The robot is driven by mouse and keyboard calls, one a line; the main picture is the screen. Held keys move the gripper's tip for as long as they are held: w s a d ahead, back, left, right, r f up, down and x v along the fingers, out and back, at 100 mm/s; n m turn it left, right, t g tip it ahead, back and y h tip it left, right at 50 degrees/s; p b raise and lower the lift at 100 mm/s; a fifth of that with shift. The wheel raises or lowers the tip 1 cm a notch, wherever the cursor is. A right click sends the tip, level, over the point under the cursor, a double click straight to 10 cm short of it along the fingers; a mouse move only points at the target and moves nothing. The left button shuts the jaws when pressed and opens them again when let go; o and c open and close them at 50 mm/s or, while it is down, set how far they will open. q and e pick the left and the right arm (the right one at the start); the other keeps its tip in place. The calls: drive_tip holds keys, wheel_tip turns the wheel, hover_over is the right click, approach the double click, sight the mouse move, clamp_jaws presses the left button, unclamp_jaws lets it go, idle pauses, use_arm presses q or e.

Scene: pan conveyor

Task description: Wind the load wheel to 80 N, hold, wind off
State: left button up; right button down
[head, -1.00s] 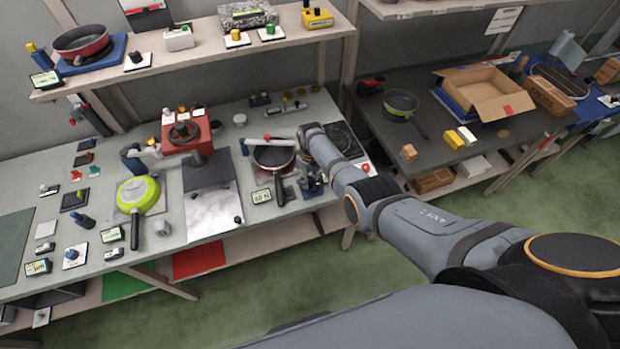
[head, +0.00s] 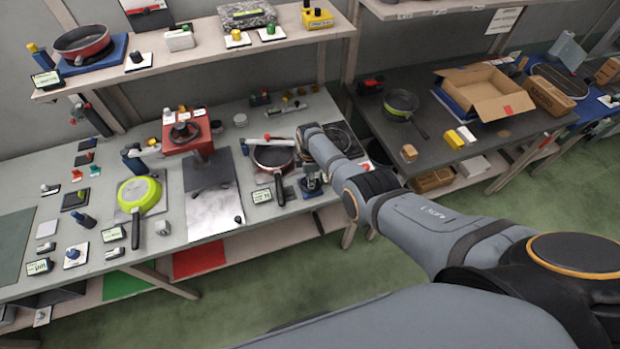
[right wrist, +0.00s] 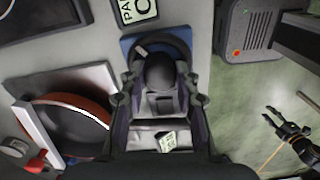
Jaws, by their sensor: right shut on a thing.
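The load wheel (right wrist: 137,52) is a dark ring with a round black hub, on a blue base (right wrist: 127,43) in the right wrist view. In the head view its stand is at the front of the bench, just right of a red-rimmed pan (head: 272,158). My right gripper (right wrist: 160,100) reaches over it and is shut on the wheel's black hub, one finger on each side. The arm and gripper hide part of the wheel in the head view. A small display (head: 261,197) lies left of the pan handle; I cannot read its value.
The red-rimmed pan also shows close left of the gripper in the right wrist view (right wrist: 72,128). A red press (head: 187,135) and a green pan (head: 138,194) stand further left. A dark table (head: 437,155) with boxes is at right. The floor in front is clear.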

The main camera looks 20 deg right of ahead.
drive_tip(key=n, duration=0.5)
drive_tip(key=shift+n, duration=2.4)
drive_tip(key=c, duration=1)
unclamp_jaws()
wheel_tip(320, 180, up, 12)
